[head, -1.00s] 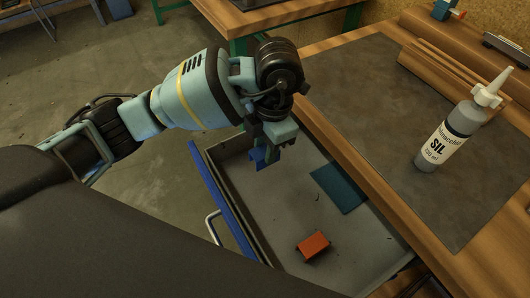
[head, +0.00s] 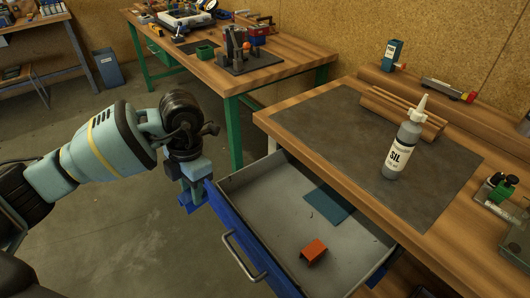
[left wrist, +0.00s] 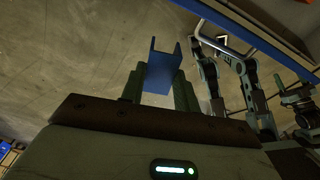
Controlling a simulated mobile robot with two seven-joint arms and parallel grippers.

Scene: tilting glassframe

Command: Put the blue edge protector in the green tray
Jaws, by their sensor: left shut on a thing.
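My left gripper (head: 188,190) is shut on the blue edge protector (head: 187,203), an angled blue piece that hangs below the fingers. In the head view they are by the far end of the open drawer's blue front. In the left wrist view the edge protector (left wrist: 161,70) is between the two fingers of my left gripper (left wrist: 159,92) and sticks out past them. A small green tray (head: 205,51) stands on the far workbench, well away from the gripper.
The open drawer (head: 240,187) holds an orange angled piece (head: 314,252) and a flat teal piece (head: 328,206). A bottle (head: 402,150) stands on the near bench's dark mat (head: 340,135). On the far workbench (head: 300,55), a dark fixture (head: 243,55) stands right of the tray.

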